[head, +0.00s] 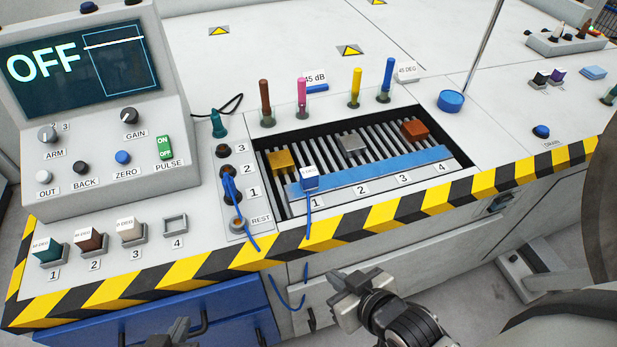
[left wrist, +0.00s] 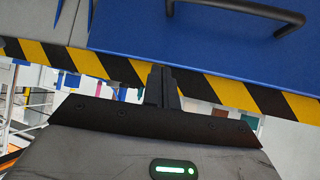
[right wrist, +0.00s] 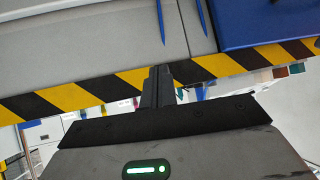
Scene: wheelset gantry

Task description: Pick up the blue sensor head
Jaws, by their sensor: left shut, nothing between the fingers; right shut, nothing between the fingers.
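The blue sensor head (head: 309,183), a small block with a white labelled top, sits at the left end of the blue rail (head: 385,170), by number 1. A blue cable (head: 308,220) hangs from it over the striped edge. My right gripper (head: 345,285) is shut and empty, below and in front of the striped edge, apart from the sensor head. It also shows shut in the right wrist view (right wrist: 157,85). My left gripper (head: 180,328) is shut and empty, low by the blue drawer. It also shows shut in the left wrist view (left wrist: 161,82).
A black-and-yellow striped edge (head: 362,216) borders the bench. Yellow, grey and brown blocks lie in the slatted tray behind the rail. Upright coloured rods stand behind it. A control console (head: 105,165) reading OFF and several labelled blocks are at left. A blue drawer (head: 190,310) is below.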

